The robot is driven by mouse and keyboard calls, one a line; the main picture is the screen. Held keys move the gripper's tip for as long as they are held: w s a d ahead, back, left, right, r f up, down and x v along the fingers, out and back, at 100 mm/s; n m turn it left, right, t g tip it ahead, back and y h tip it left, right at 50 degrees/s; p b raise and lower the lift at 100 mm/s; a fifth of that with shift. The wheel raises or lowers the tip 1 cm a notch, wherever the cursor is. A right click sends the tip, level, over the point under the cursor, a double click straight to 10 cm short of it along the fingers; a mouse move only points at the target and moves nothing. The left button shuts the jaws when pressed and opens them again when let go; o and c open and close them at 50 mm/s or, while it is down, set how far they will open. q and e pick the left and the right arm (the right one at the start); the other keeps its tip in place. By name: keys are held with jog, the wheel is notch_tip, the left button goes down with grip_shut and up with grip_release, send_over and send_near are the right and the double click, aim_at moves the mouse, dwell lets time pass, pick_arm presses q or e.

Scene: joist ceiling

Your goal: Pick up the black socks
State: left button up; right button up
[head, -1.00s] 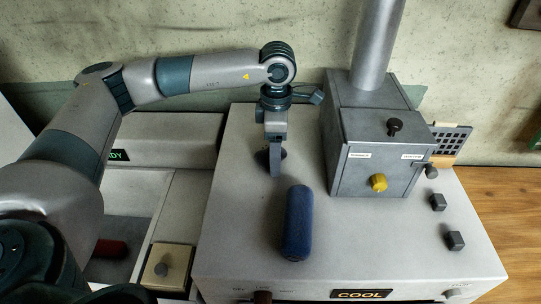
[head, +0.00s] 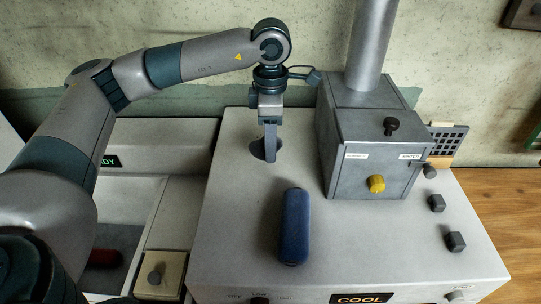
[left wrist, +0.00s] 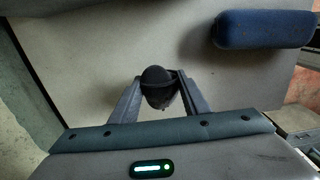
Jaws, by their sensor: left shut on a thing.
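The black socks (head: 257,150), a dark rounded bundle, are near the back left of the light grey cabinet top (head: 232,215), partly hidden by a finger in the head view. My left gripper (head: 270,152) points down over them. In the left wrist view the socks (left wrist: 157,84) sit between the two fingertips of the left gripper (left wrist: 160,92), which is shut on them. I cannot tell how much gap there is between the socks and the top. My right gripper is not in view.
A blue padded roll (head: 294,227) lies in front of the gripper. A grey metal box (head: 370,155) with a yellow knob and a tall pipe (head: 371,45) stands close to the right. A red object (head: 105,257) lies in the recess at left.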

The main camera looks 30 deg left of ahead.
pick_arm(q)
notch_tip(320, 180, up, 5)
jog(key=shift+f+b, duration=0.1)
jog(key=shift+b, duration=0.8)
jog(key=shift+r, duration=0.45)
